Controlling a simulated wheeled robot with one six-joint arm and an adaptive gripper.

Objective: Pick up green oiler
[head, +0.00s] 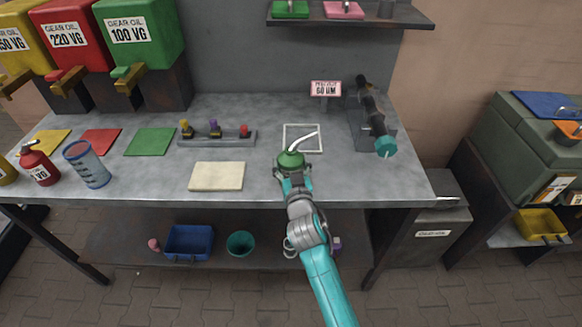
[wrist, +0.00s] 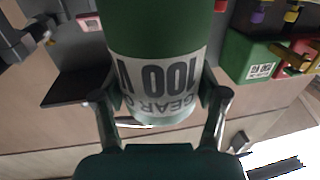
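The green oiler (head: 291,160) is near the bench's front edge in the head view, its pale curved spout pointing up and right. It overlaps the lower left of a white square outline (head: 318,151). In the wrist view its green body (wrist: 160,35) fills the middle, with an upside-down label reading GEAR OIL 100 V. My gripper (head: 293,179) reaches it from the front, and in the wrist view the two fingers (wrist: 160,92) press against both sides of the body. Whether its base touches the bench is hidden.
Grey bench (head: 350,185) has free room around the outline. A beige pad (head: 217,176) lies left, a rack of small colored pieces (head: 217,137) behind it. A dark tool with a teal end (head: 375,120) is at the right. A pink sign (head: 325,89) stands behind. Oil tanks (head: 140,35) stand back left.

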